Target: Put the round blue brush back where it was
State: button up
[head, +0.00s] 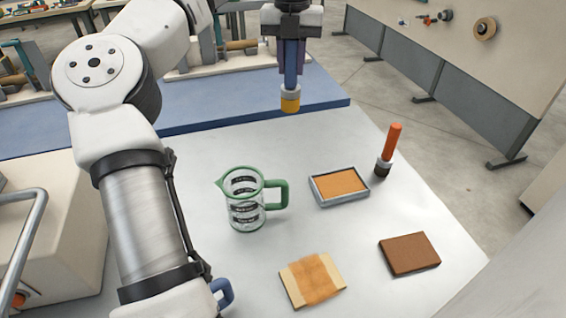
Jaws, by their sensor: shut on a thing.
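My gripper (291,68) is at the top middle of the head view, pointing down. It is shut on the round blue brush (290,92), whose blue handle runs down between the fingers. The brush hangs upright, with a pale metal band and a yellow-orange tip at its lower end. The tip appears in the picture over the blue strip at the back of the table, apart from other things; its exact height is hard to tell. The upper part of the handle is hidden by the gripper.
On the pale table (415,205) stand a green-handled glass jug (246,205), a tray with an orange pad (340,185), an upright orange-handled tool (389,150), a brown block (409,254) and a cloth-wrapped board (312,279). A blue handle (223,292) shows beside my arm.

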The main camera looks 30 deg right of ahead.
aim_at(291, 94)
jog(key=shift+w+d+f, duration=0.1)
jog(key=shift+w+f, duration=0.05)
jog(key=shift+f, duration=0.05)
notch_tip(291, 94, down, 19)
jog(key=p, duration=0.1)
jog(key=shift+f+p, duration=0.2)
jog(key=shift+p, duration=0.2)
jog(key=o, duration=1)
notch_tip(291, 94, up, 12)
jog(key=shift+r+b, duration=0.15)
jog(key=shift+b, duration=0.55)
